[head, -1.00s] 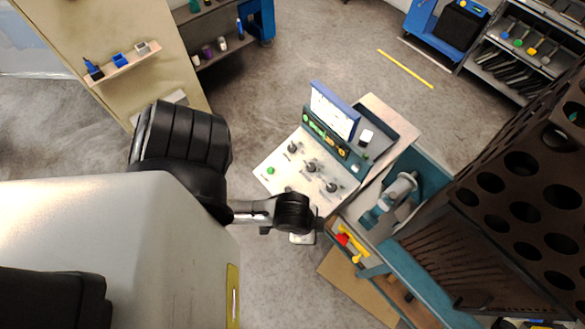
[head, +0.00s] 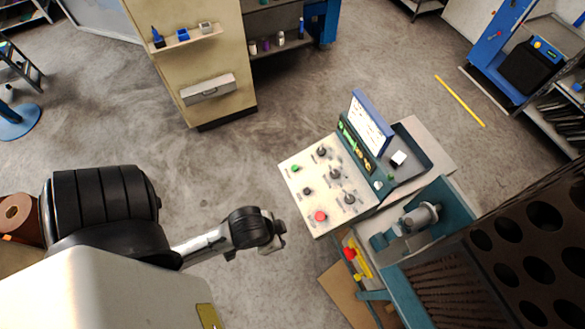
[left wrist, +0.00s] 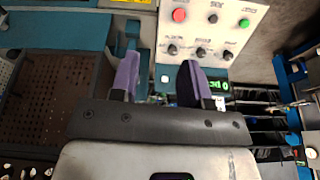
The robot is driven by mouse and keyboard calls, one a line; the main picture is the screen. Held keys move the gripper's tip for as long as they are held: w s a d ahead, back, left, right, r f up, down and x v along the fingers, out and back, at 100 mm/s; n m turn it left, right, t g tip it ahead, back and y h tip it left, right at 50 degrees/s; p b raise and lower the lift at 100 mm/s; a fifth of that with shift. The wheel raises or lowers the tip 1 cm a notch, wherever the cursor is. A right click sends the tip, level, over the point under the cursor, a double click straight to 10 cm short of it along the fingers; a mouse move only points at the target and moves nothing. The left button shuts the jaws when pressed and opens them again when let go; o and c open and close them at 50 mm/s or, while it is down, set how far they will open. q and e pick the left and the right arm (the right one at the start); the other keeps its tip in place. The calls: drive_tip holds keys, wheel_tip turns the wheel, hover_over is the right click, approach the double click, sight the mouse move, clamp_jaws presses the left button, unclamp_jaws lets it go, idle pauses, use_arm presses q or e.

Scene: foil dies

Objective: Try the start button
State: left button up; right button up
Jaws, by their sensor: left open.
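The control panel (head: 318,190) is a pale sloped console face. A green button (head: 296,168) sits at its upper left corner and a red button (head: 320,216) at its lower edge; black knobs lie between. Button labels are too small to read. My left gripper (head: 277,236) is beside the panel's lower left edge, apart from it and touching nothing. In the left wrist view, my left gripper (left wrist: 158,64) shows two purple fingers spread apart with nothing between them. Beyond the fingers are the green button (left wrist: 244,23) and red button (left wrist: 179,15). My right gripper is not in view.
A blue-framed display board (head: 371,123) stands behind the panel. A teal bench with a grey machine (head: 419,218) and a dark perforated rack (head: 520,240) are at the right. A beige cabinet (head: 200,60) stands at the back. The floor left of the panel is clear.

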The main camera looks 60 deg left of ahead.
use_arm(q)
drive_tip(key=shift+w+a, duration=0.1)
drive_tip(key=shift+a, duration=0.3)
